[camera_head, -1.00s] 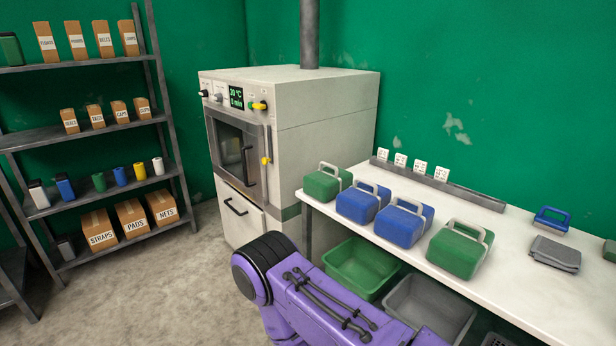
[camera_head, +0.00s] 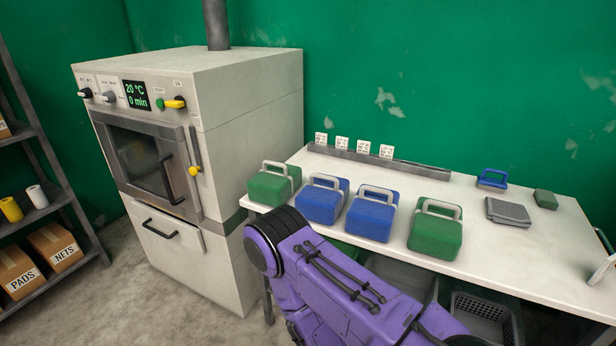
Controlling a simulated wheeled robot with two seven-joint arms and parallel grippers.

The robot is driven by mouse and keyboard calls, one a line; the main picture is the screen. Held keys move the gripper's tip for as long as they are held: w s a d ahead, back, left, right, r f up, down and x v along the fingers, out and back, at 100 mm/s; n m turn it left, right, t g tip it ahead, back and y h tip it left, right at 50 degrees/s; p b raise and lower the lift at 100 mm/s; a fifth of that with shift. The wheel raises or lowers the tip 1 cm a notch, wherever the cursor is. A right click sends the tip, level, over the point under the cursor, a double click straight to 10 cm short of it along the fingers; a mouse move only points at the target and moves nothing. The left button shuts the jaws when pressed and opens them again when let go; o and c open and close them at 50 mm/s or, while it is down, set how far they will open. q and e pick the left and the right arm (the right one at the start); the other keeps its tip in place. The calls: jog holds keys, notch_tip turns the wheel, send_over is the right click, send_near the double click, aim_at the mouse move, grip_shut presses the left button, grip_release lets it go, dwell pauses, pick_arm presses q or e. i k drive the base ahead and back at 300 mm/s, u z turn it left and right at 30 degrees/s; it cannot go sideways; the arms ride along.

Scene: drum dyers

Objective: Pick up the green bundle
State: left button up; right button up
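Several handled cases stand in a row on the white table (camera_head: 505,255). A green case (camera_head: 270,190) with a pale handle is at the left end. A second green case (camera_head: 434,236) with a pale handle is at the right end of the row. A small plain green block (camera_head: 545,199) lies farther right near the back edge. I cannot tell which of these green things is the bundle. My purple arm crosses the lower middle, in front of the table. Neither of my grippers shows.
Two blue cases (camera_head: 322,201) (camera_head: 371,215) stand between the green ones. A folded grey item (camera_head: 508,212) and a small blue handled item (camera_head: 492,178) lie at the right. A white oven (camera_head: 245,125) stands left of the table. A dark crate (camera_head: 482,318) is below.

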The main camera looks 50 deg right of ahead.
aim_at(273, 185)
jog(key=z, duration=0.9)
jog(key=i, duration=0.8)
jog(key=z, duration=0.85)
